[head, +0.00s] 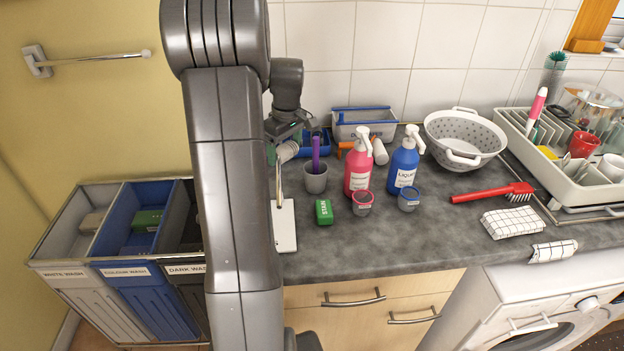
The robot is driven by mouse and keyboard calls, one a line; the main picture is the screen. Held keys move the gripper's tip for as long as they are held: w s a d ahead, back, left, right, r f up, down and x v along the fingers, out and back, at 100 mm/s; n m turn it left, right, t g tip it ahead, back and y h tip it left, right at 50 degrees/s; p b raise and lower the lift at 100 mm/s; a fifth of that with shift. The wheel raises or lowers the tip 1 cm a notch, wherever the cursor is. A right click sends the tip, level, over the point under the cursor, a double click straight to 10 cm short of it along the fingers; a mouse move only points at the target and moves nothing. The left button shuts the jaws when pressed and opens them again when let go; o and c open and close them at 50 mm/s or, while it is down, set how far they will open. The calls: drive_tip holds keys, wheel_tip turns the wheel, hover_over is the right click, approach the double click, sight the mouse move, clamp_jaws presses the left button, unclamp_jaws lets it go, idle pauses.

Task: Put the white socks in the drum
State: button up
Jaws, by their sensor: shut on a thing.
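My gripper (281,141) is over the left part of the counter, partly hidden behind my own arm. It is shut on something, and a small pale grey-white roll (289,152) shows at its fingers. I cannot tell whether this roll is the white socks. The white washing machine (484,292) is under the counter at the lower right, with its round door (537,338) cut off by the picture edge. The inside of the drum is not visible. My gripper is far to the left of the machine and above counter height.
Bins for white wash (78,275), coloured wash (130,270) and dark wash stand at left. The counter holds a pink bottle (358,172), a blue bottle (402,168), a colander (463,134), a red brush (490,194) and a dish rack (530,150).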

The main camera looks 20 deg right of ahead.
sight(286, 182)
wheel_tip(286, 182, down, 9)
drive_tip(key=shift+r+p, duration=0.2)
drive_tip(key=shift+p, duration=0.3)
drive_tip(key=o, duration=1.1)
drive_tip(key=shift+f, duration=0.15)
drive_tip(key=shift+c, duration=0.2)
